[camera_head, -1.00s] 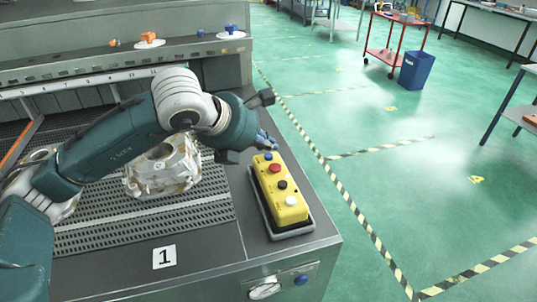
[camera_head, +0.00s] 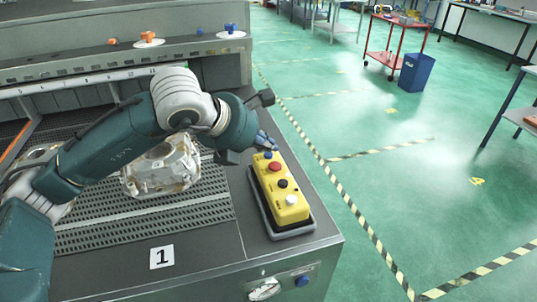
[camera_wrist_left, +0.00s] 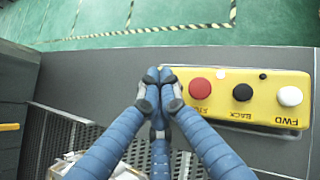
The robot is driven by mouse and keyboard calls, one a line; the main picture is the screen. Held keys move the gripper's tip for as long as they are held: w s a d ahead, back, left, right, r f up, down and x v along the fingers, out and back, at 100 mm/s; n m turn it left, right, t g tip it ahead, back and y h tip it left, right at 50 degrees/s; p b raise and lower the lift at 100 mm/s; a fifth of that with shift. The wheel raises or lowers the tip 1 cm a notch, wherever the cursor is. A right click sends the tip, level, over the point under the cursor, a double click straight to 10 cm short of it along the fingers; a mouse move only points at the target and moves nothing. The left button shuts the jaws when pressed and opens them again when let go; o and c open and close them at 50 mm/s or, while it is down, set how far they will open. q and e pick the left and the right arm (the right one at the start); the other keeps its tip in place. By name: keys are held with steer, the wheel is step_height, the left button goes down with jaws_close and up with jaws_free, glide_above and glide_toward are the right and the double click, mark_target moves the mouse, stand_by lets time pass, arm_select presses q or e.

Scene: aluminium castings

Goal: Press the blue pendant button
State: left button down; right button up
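The yellow pendant (camera_head: 281,187) lies in a dark tray on the grey bench top, with blue, red, black and white buttons in a row. The blue button (camera_head: 268,155) is at its far end. My left gripper (camera_head: 267,144) has its blue fingers brought together, pointing at that end, right by the blue button; I cannot tell whether they touch. In the left wrist view the closed fingertips (camera_wrist_left: 160,76) lie over the pendant's left end and hide the blue button. The red button (camera_wrist_left: 200,87) shows just right of them. My right gripper is not in view.
A metal casting (camera_head: 162,168) sits on the slotted grate left of the pendant. A label "1" (camera_head: 162,257) and a front panel with a blue knob (camera_head: 302,281) are nearer. Green floor with striped lines lies open to the right.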

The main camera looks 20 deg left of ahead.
mark_target(267, 156)
arm_select(q)
steer(key=shift+f+b, duration=0.45)
steer(key=shift+b, duration=0.15)
stand_by(0.7)
steer(key=shift+r, duration=0.1)
steer(key=shift+r+p, duration=0.3)
steer(key=shift+r, duration=0.5)
steer(key=shift+r+p, duration=1.3)
steer(key=shift+r, duration=1.2)
steer(key=shift+f, duration=0.1)
